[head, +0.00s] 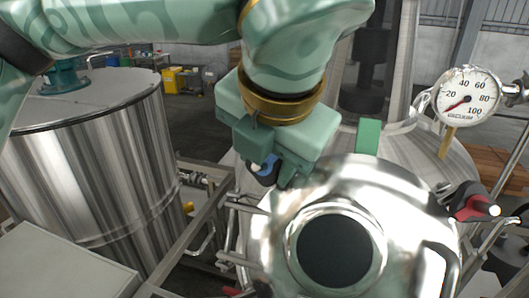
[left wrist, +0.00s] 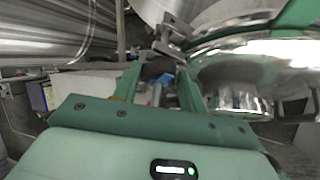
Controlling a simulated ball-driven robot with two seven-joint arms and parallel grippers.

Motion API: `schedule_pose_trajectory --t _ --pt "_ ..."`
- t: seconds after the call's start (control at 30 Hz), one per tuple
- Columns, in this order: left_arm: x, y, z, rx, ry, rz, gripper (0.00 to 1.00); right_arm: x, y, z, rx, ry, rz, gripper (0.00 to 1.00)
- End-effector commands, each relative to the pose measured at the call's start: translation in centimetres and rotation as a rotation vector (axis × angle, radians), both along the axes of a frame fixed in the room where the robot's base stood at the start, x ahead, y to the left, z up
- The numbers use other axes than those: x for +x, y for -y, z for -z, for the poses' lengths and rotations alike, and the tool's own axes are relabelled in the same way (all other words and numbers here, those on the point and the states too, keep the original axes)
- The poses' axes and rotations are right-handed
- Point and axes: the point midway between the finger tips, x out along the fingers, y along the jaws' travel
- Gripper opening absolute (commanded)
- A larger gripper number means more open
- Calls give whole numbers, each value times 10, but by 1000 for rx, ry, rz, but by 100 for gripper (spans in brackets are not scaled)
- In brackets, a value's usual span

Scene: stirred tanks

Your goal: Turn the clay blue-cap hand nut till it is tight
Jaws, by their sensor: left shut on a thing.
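The hand nut (head: 264,166) shows only as a small blue patch at the left rim of the steel tank lid (head: 400,190). My left gripper (head: 277,172) comes down on it from above and is shut on it. Its jaws hide most of the nut, so its clay-coloured part and how tightly it sits cannot be made out. In the left wrist view the blue of the nut (left wrist: 166,78) shows between the two green fingers of the gripper (left wrist: 160,73). My right gripper is in neither view.
A round dark sight glass (head: 334,250) sits in the lid. A red-handled fitting (head: 472,206) and a vacuum gauge (head: 467,97) stand at the right. A large steel tank (head: 90,150) stands left, with metal frame rails (head: 190,235) between.

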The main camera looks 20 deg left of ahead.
Motion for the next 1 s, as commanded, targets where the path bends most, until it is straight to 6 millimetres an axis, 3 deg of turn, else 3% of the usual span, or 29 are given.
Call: schedule_pose_trajectory --t 1.0 --pt "-5 8 8 824 31 514 19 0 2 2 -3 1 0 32"
